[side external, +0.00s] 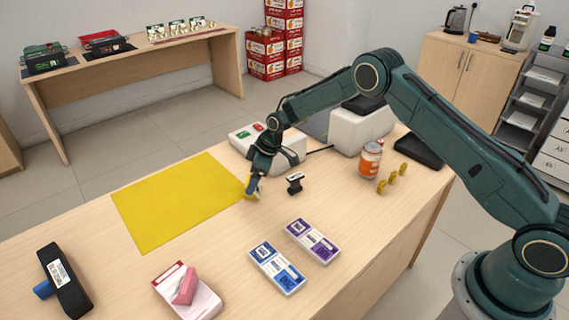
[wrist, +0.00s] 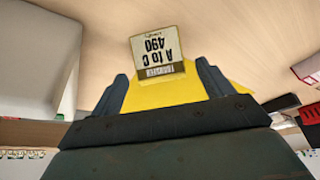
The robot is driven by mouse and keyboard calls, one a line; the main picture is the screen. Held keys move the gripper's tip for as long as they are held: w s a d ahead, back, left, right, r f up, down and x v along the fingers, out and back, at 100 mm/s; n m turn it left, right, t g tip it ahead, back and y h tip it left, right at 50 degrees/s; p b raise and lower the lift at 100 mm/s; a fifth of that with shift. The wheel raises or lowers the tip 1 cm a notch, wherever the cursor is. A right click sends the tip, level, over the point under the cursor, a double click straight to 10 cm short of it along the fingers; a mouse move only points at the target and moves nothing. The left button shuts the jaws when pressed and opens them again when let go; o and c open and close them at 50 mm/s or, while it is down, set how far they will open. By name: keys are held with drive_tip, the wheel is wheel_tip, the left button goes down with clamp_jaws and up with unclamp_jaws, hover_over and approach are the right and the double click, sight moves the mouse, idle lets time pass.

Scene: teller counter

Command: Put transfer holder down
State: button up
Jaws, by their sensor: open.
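The transfer holder (wrist: 157,52) shows in the wrist view as a cream card with upside-down print reading TRANSFER, A to C, 490. It lies just beyond and between my fingertips. My gripper (wrist: 165,85) is open. In the side view my gripper (side external: 253,190) is low over the counter at the right edge of the yellow mat (side external: 170,205). The holder is a small pale patch there, mostly hidden by the gripper. I cannot tell whether a finger touches it or how it rests.
A black stand (side external: 294,183) is close to the right of my gripper. A blue card pack (side external: 277,268) and a purple one (side external: 312,241) lie in front. Most of the mat is bare.

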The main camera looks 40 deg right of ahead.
drive_tip(key=v, duration=0.9)
idle(0.5)
drive_tip(key=s+d+r+m+t+h, duration=0.1)
drive_tip(key=s+r+m, duration=0.1)
drive_tip(key=s+r, duration=0.8)
drive_tip(key=s+d+r+m+h, duration=0.1)
drive_tip(key=s+r+m, duration=0.1)
drive_tip(key=s+r, duration=0.85)
drive_tip(key=s+d+r+m, duration=0.1)
drive_tip(key=s+m, duration=0.1)
drive_tip(key=s, duration=0.9)
drive_tip(key=s+d+r+m+t+h, duration=0.1)
drive_tip(key=s+d+r+m, duration=0.1)
drive_tip(key=s, duration=1)
drive_tip(key=shift+r+m, duration=0.3)
drive_tip(key=shift+m, duration=0.2)
